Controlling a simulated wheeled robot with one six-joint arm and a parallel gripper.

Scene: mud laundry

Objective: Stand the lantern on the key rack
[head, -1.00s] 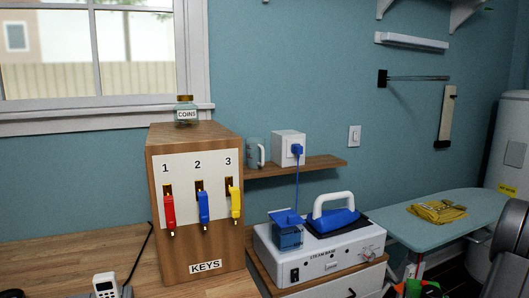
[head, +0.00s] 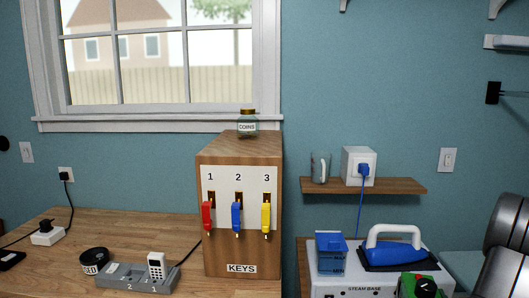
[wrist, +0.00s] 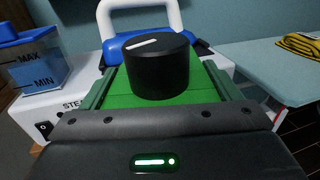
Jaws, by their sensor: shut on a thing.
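The key rack (head: 240,262) is a wooden box marked KEYS on the wooden counter. Red, blue and yellow keys hang on its front under 1, 2 and 3. A glass jar marked COINS (head: 248,125) stands at the back of its top; the front of the top is bare. My gripper (wrist: 153,88) is shut on a green thing with a black knob, apparently the lantern (wrist: 160,68). The held thing also shows at the bottom right in the head view (head: 420,285), right of the rack, in front of the steam base. Its lower part is hidden.
The steam base (head: 365,290) with a blue iron (head: 392,254) and water tank (head: 331,254) stands right of the rack. A wall shelf (head: 365,186) holds a mug and a white box. The ironing board (wrist: 260,75) is at right.

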